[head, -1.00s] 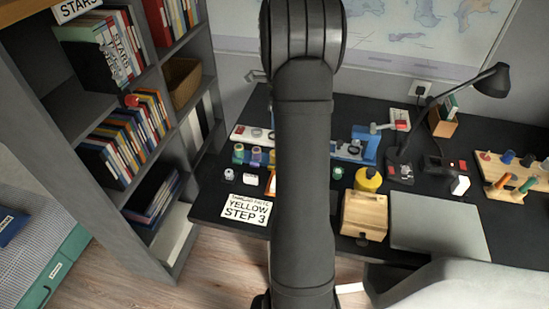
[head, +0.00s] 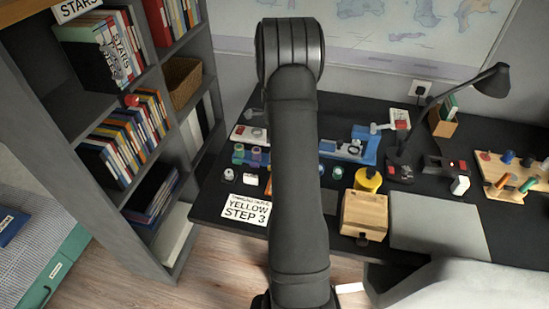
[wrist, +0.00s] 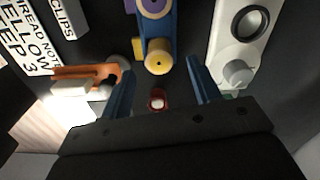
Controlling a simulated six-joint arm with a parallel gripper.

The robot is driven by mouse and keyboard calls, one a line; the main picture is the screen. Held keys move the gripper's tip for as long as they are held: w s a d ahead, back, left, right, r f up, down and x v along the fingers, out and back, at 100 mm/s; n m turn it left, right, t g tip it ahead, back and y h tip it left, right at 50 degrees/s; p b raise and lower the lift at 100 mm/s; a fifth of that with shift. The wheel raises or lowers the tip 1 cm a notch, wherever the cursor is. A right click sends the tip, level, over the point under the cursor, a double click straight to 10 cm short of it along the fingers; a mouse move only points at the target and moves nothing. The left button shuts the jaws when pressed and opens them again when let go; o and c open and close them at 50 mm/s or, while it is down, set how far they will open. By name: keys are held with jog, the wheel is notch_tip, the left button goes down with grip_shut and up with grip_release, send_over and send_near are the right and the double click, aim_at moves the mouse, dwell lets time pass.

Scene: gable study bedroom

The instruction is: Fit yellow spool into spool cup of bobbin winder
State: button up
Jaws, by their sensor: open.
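In the wrist view, the yellow spool (wrist: 158,62) is at the near end of a blue rack (wrist: 166,22) that also holds a purple spool (wrist: 152,5). My gripper (wrist: 159,66) is open, with its two blue fingers on either side of the yellow spool in the picture; I cannot tell their height above it. A white device with a dark ring cup (wrist: 220,35) lies to the right. In the head view it stands behind the rack (head: 238,132); a blue device with a dark ring (head: 369,150) is farther right. I cannot tell which is the bobbin winder. My arm hides the gripper and yellow spool there.
A red piece with a white top (wrist: 157,98) lies between the fingers, nearer my palm. An orange item (wrist: 90,73) is close to the left finger.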

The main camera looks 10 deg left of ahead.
notch_tip(320, 180, down, 5)
jog(key=shift+d+r, duration=0.1)
jog(key=shift+d, duration=0.05)
jog(key=c, duration=1.1)
jog(key=shift+r, duration=0.1)
